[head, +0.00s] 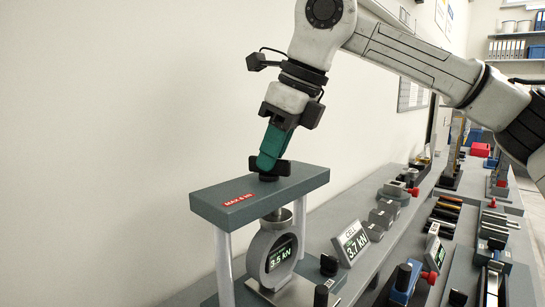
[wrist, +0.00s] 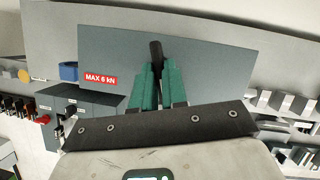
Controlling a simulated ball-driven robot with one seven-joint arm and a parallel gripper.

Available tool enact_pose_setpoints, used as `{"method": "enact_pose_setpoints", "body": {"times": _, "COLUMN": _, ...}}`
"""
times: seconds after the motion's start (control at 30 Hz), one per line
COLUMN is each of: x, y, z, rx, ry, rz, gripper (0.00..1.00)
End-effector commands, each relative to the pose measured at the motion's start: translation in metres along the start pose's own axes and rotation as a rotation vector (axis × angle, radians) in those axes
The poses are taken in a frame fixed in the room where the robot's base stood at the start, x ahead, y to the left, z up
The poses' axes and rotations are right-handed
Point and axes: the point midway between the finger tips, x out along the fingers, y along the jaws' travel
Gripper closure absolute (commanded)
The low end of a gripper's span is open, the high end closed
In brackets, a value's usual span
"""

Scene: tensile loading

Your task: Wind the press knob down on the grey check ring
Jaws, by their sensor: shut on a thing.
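The black press knob (head: 284,167) sits on top of the grey press crosshead (head: 310,179), which carries a red MAX 6 kN label. My gripper (head: 267,163), with green fingers, reaches down onto the knob and is shut on it. In the wrist view the knob (wrist: 156,50) shows as a dark bar between the green fingers (wrist: 156,72). Under the crosshead stands the grey check ring (head: 257,253), upright, with its display reading 3.5 kN. A pressing foot (head: 277,214) meets the top of the ring. The fingers partly hide the knob.
A CELL display (head: 351,243) reading 3.7 kN stands right of the press. Grey blocks (head: 381,219), a blue-and-red clamp (head: 403,283) and several tools crowd the bench at right. White posts (head: 225,267) hold the crosshead. The wall at left is bare.

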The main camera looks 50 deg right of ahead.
Motion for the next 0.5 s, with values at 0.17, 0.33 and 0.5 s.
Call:
{"method": "enact_pose_setpoints", "body": {"times": 0.17, "x": 0.0, "y": -0.0002, "z": -0.0002, "rx": 0.047, "ry": 0.0, "rz": -0.021, "gripper": 1.0}}
{"method": "enact_pose_setpoints", "body": {"times": 0.33, "x": -0.0003, "y": -0.0001, "z": 0.0, "rx": 0.065, "ry": 0.0, "rz": -0.028, "gripper": 1.0}}
{"method": "enact_pose_setpoints", "body": {"times": 0.5, "x": -0.0005, "y": 0.0, "z": 0.0, "rx": 0.068, "ry": 0.0, "rz": -0.028, "gripper": 1.0}}
